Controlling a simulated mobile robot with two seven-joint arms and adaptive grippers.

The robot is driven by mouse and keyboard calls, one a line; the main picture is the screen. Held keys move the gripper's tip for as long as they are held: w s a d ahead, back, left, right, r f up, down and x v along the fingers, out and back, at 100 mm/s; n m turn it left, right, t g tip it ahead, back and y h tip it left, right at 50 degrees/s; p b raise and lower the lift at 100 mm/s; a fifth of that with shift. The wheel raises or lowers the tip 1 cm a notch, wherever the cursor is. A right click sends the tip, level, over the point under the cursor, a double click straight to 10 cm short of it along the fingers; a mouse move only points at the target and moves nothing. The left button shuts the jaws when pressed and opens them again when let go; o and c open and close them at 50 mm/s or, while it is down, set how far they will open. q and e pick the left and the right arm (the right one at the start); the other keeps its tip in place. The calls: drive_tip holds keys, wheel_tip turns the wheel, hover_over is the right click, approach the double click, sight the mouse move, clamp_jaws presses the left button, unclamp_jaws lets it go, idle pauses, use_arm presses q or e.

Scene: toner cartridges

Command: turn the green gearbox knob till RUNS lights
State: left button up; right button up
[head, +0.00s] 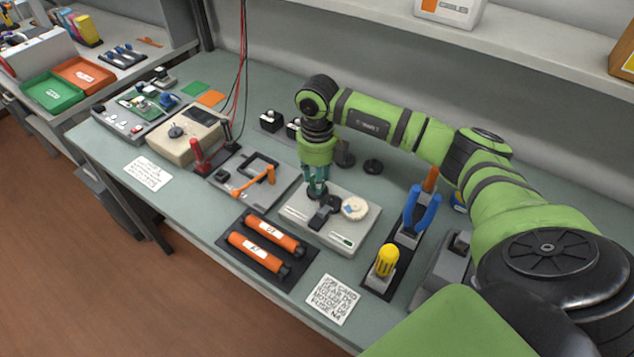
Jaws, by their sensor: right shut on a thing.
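The gearbox (296,213) is a flat pale-grey box in the middle of the bench. A cream round wheel (355,208) and a dark block (324,213) sit on its top. A small dark window (347,243) with a greenish patch is on its front right; I cannot read any word there. My right gripper (317,189) points down at the back left of the box, shut on the knob. The fingers hide most of the knob, so its colour and angle cannot be told. My left gripper is not in view.
Two orange toner cartridges (256,253) lie on a dark mat in front. A holder with blue-handled pliers (420,208) and a yellow-handled tool (387,260) stands at right. A grey frame with an orange handle (257,180) is close on the left. A printed card (333,299) lies near the front edge.

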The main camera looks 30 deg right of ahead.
drive_tip(key=m, duration=0.2)
drive_tip(key=shift+m, duration=0.4)
drive_tip(key=m+p, duration=0.1)
drive_tip(key=m, duration=0.2)
drive_tip(key=shift+s+p, duration=0.1)
drive_tip(key=shift+p, duration=0.2)
drive_tip(key=m+p, duration=0.1)
drive_tip(key=m, duration=0.2)
drive_tip(key=shift+m, duration=0.4)
drive_tip(key=m+p, duration=0.2)
drive_tip(key=m, duration=0.3)
drive_tip(key=shift+f+m+p, duration=0.1)
drive_tip(key=shift+m+p, duration=0.3)
drive_tip(key=shift+m, duration=0.6)
drive_tip(key=o, duration=0.9)
